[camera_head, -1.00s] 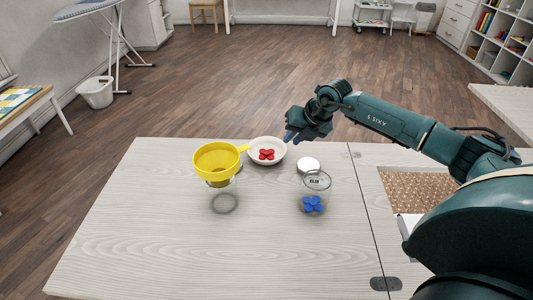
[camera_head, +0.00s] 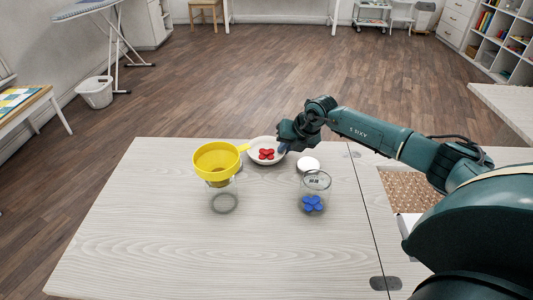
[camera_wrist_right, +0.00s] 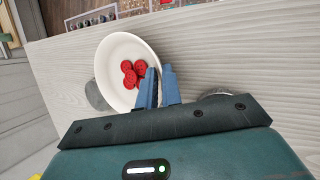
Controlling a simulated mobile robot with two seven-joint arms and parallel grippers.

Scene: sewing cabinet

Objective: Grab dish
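The white dish (camera_head: 268,141) sits at the table's far side with several red buttons (camera_head: 266,154) in it. It also shows in the right wrist view (camera_wrist_right: 113,58). My right gripper (camera_head: 284,148) is at the dish's right edge. In the right wrist view its blue fingers (camera_wrist_right: 160,69) have a narrow gap between them. One finger overlaps the inside of the dish and the other lies just outside the rim. Whether they touch the rim is unclear. My left gripper is out of view.
A yellow funnel (camera_head: 216,159) on a clear jar stands left of the dish. A glass jar (camera_head: 316,181) with blue buttons (camera_head: 312,203) is nearer. The front of the table (camera_head: 220,260) is clear.

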